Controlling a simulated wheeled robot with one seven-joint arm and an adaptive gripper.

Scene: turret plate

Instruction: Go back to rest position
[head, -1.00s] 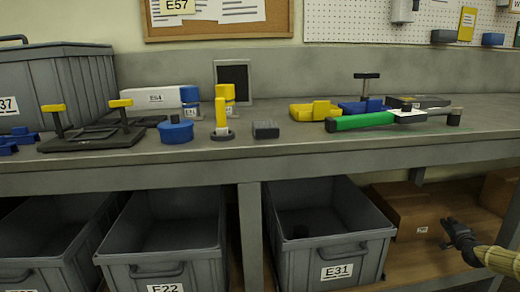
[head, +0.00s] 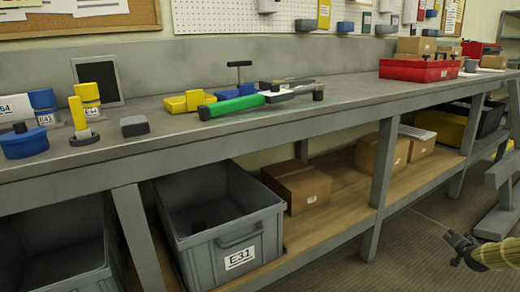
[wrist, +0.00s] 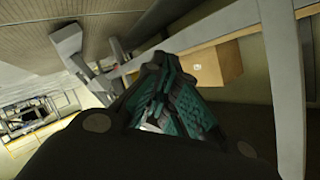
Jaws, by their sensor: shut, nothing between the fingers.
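My gripper (head: 460,244) shows at the lower right of the head view, in front of the workbench and above the floor, at the end of my yellowish arm. In the wrist view its dark green finger pads (wrist: 178,95) are closed together with nothing between them. It touches nothing that I can see and is well apart from the bench.
The workbench (head: 350,115) runs along the wall, with a green-handled tool (head: 235,106), a blue round part (head: 24,142) and a red toolbox (head: 420,68) on top. A grey bin (head: 215,255) and cardboard boxes (head: 298,187) stand below.

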